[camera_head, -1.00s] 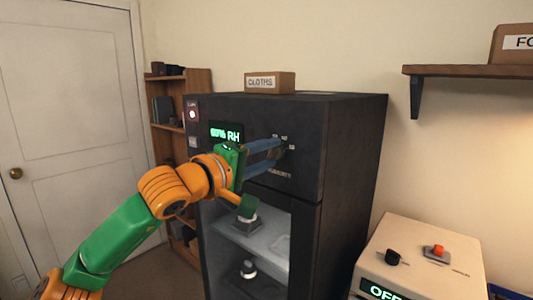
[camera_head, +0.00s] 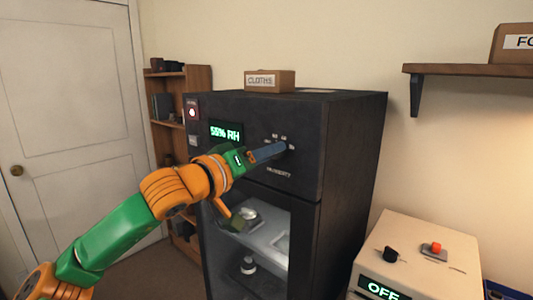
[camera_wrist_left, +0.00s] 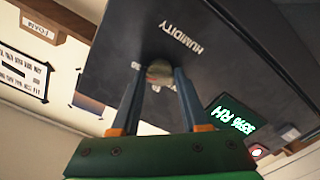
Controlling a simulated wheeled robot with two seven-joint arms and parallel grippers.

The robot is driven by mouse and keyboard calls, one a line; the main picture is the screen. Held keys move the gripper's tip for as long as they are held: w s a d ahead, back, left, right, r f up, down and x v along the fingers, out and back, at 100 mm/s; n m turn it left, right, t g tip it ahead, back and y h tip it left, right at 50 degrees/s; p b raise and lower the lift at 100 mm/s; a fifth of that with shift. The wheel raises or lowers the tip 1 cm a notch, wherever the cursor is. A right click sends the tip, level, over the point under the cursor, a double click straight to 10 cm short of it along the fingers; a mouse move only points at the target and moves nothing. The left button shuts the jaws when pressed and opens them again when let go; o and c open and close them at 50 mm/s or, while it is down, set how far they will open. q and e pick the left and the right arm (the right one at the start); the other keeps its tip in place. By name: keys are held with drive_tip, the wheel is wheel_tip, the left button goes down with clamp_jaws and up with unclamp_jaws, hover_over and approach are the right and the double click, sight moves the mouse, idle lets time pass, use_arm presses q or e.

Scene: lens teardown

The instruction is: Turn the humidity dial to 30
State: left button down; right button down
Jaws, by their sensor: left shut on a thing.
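The humidity dial (camera_wrist_left: 159,72) is on the dark front panel of the cabinet (camera_head: 350,150), by the HUMIDITY label, which also shows in the head view (camera_head: 279,172). My left gripper (camera_head: 286,147) reaches the panel from the left. In the wrist view my left gripper (camera_wrist_left: 160,78) has its two blue fingers shut on the dial, one on each side. In the head view the fingers mostly hide the dial. The green display (camera_head: 225,132) appears to read 55% RH. My right gripper is in neither view.
Below the panel, a glass-fronted chamber (camera_head: 262,240) holds small items. A CLOTHS box (camera_head: 270,81) sits on top. A beige device (camera_head: 425,255) with a black knob and red button stands at right. A wooden shelf unit (camera_head: 198,85) is behind left.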

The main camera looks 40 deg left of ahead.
use_arm(q)
drive_tip(key=shift+r, duration=0.1)
idle(0.4)
drive_tip(key=c, duration=0.7)
unclamp_jaws()
drive_tip(key=shift+o, duration=1.3)
drive_tip(key=shift+w, duration=0.1)
drive_tip(key=s+b, duration=0.1)
drive_tip(key=s+f+b, duration=0.1)
drive_tip(key=shift+s+a+b, duration=0.15)
drive_tip(key=shift+s+b, duration=0.1)
drive_tip(key=shift+b, duration=0.1)
drive_tip(key=s+b, duration=0.1)
drive_tip(key=s, duration=0.1)
drive_tip(key=s+r+b, duration=0.1)
drive_tip(key=s, duration=0.1)
drive_tip(key=shift+s+a, duration=0.1)
drive_tip(key=shift+s, duration=0.25)
drive_tip(key=shift+w+f, duration=0.1)
